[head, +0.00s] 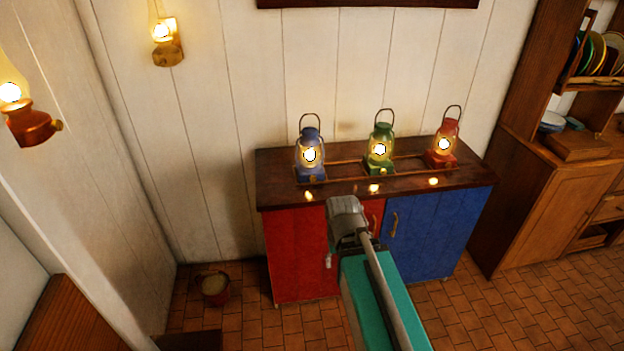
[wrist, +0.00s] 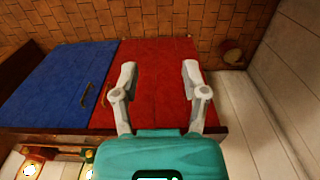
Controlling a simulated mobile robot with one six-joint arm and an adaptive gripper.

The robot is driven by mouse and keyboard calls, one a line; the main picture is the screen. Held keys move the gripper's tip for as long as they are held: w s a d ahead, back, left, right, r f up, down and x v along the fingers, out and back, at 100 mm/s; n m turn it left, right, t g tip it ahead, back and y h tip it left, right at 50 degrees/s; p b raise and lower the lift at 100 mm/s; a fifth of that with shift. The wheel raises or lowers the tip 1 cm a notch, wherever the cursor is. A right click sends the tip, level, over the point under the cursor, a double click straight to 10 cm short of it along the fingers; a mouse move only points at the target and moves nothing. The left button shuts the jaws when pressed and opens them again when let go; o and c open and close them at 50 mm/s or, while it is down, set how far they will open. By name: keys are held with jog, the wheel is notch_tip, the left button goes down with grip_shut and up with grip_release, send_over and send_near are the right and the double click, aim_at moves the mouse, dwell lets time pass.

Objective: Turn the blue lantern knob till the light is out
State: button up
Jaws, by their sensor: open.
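The blue lantern (head: 310,158) stands lit at the left end of the cabinet top (head: 340,185) in the head view.
A low wooden rail runs along the cabinet top by the lanterns. The blue door (head: 435,235) has a brass handle (head: 394,224). A bucket (head: 214,286) stands on the tiles at left. Wall lamps (head: 167,45) hang at upper left. A dish cupboard (head: 560,190) stands at right.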

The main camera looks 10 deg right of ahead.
jog(key=shift+o, duration=1.1)
jog(key=shift+w, duration=0.1)
jog(key=m+t+y+b, duration=0.4)
jog(key=m+t+b, duration=0.3)
jog(key=t+b, duration=0.9)
send_near(314, 179)
jog(key=shift+g, duration=0.8)
jog(key=s+r, duration=0.1)
jog(key=s+d+b, duration=0.1)
jog(key=s+r, duration=0.1)
jog(key=s, duration=0.1)
jog(key=shift+d+r, duration=0.3)
jog(key=shift+d, duration=0.1)
jog(key=shift+w+a+b, duration=0.1)
jog(key=shift+b, duration=0.2)
jog(key=b+x, duration=0.3)
jog(key=x, duration=1)
jog(key=shift+w+a+f, duration=0.1)
jog(key=shift+w+a, duration=0.1)
